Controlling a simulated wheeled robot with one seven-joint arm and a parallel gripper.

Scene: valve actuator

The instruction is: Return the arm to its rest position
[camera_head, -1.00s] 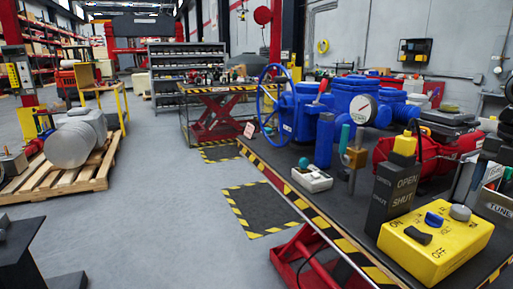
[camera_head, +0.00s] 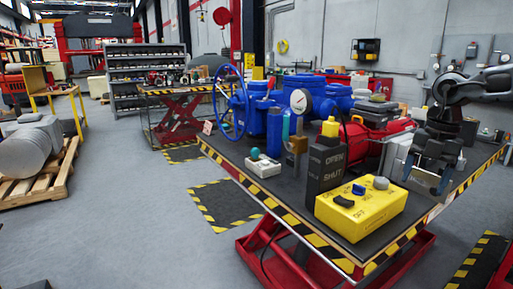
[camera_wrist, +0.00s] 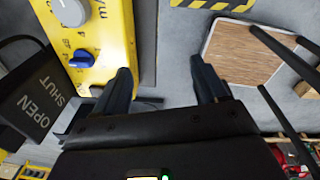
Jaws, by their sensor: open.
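My gripper (camera_head: 426,180) is at the right of the head view, pointing down over the right part of the workbench (camera_head: 285,205). It is right of and behind the yellow control box (camera_head: 360,208). In the wrist view my gripper (camera_wrist: 163,78) has its two dark fingers spread with nothing between them. The yellow box (camera_wrist: 118,35) lies left of the fingers in that view, with a grey knob and a blue knob. The black OPEN/SHUT block (camera_wrist: 40,105) is at the far left there.
A blue valve actuator with a handwheel (camera_head: 229,100), a gauge (camera_head: 300,102) and a red cylinder (camera_head: 375,136) crowd the bench. A grey-white remote (camera_head: 263,166) lies near its left edge. A brown wooden panel (camera_wrist: 255,52) shows right of the fingers.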

